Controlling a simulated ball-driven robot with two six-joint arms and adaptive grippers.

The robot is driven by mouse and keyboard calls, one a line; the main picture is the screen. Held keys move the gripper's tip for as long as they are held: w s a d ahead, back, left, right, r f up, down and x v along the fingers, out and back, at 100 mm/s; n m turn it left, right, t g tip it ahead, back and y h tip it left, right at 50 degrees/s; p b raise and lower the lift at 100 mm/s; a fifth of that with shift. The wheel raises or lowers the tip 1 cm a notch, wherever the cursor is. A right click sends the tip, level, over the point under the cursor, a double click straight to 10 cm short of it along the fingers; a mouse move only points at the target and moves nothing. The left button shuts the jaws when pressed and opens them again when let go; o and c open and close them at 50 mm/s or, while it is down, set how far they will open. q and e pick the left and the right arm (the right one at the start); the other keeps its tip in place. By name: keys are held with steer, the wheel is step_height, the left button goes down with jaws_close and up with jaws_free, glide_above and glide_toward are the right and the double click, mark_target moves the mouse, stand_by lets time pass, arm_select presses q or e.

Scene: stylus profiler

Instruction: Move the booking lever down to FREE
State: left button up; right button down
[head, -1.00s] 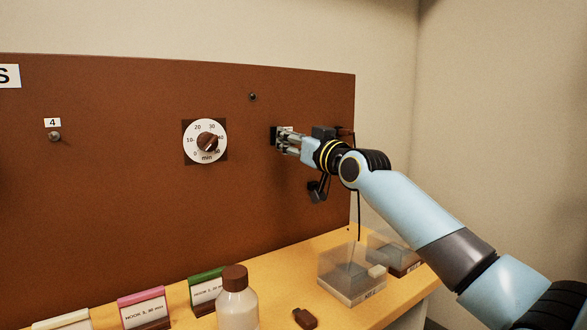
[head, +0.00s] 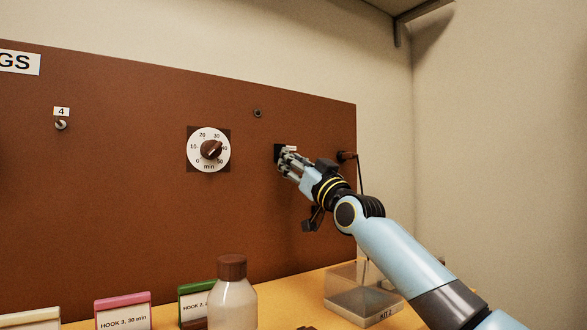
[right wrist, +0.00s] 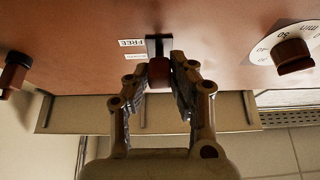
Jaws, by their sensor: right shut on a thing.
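The booking lever's dark red knob (right wrist: 159,72) sits between the fingertips of my right gripper (right wrist: 172,80), which is shut on it. Its black slotted plate (right wrist: 158,46) is on the brown board. A white FREE label (right wrist: 131,43) and a second, blurred label (right wrist: 134,56) are beside the plate; the wrist picture looks upside down, with the knob nearer the second label. In the head view my right gripper (head: 286,164) reaches the black plate (head: 279,151) from the lower right and hides the knob. My left gripper is not in view.
A minute dial (head: 208,149) is left of the lever. A dark peg (head: 346,156) with a hanging cord is to its right. Below, the yellow bench holds a bottle (head: 232,295), label cards (head: 123,310) and a clear kit box (head: 362,292).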

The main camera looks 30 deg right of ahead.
steer(key=c, duration=1.2)
jaws_free()
steer(key=shift+o, duration=0.2)
steer(key=shift+r, duration=0.2)
step_height(320, 180, up, 10)
steer(key=shift+f, duration=0.15)
